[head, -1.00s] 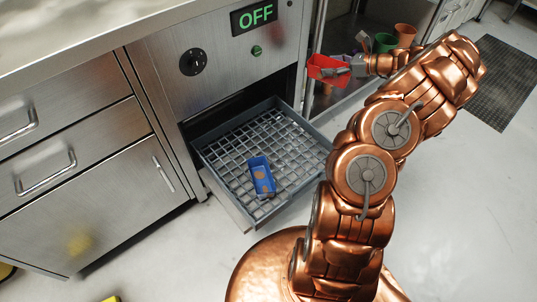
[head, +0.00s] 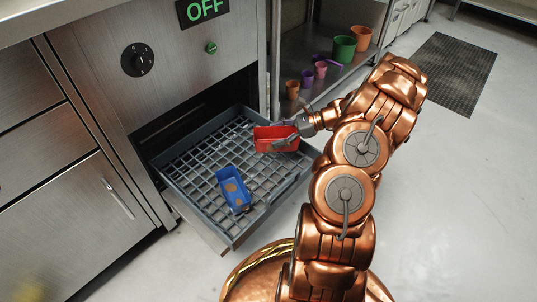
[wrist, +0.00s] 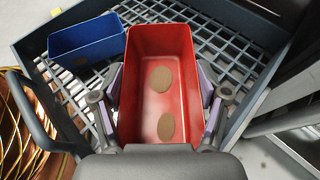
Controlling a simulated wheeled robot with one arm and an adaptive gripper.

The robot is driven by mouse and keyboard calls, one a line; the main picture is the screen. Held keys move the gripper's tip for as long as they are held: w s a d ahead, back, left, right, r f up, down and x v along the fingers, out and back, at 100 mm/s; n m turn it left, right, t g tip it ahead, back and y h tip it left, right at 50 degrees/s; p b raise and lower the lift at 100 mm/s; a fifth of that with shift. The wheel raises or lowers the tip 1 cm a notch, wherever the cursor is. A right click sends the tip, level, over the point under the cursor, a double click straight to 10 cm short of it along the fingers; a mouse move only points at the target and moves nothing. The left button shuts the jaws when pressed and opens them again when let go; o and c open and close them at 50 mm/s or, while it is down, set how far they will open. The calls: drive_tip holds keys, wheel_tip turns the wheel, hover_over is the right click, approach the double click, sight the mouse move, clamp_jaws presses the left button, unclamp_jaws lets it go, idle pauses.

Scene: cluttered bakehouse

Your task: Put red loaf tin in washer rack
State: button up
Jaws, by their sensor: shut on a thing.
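The red loaf tin (head: 275,140) is in my gripper (head: 291,134), over the right part of the pulled-out washer rack (head: 188,200). In the wrist view the red loaf tin (wrist: 160,55) sits upright between both fingers of my gripper (wrist: 160,105), with brown patches on its inside. A blue loaf tin (head: 232,188) with brown spots lies in the rack, left of the red one; it also shows in the wrist view (wrist: 84,40). I cannot tell whether the red tin touches the grid.
The washer front bears a dial (head: 138,60) and a green OFF sign (head: 202,10). A shelf to the right holds a green cup (head: 343,49), an orange cup (head: 361,38) and several smaller cups. Rack grid behind the tins is bare.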

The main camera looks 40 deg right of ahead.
wheel_tip(320, 180, down, 7)
drive_tip(key=b, duration=0.2)
drive_tip(key=shift+b, duration=0.3)
drive_tip(key=shift+r, duration=0.15)
drive_tip(key=o, duration=1.3)
drive_tip(key=shift+c, duration=0.2)
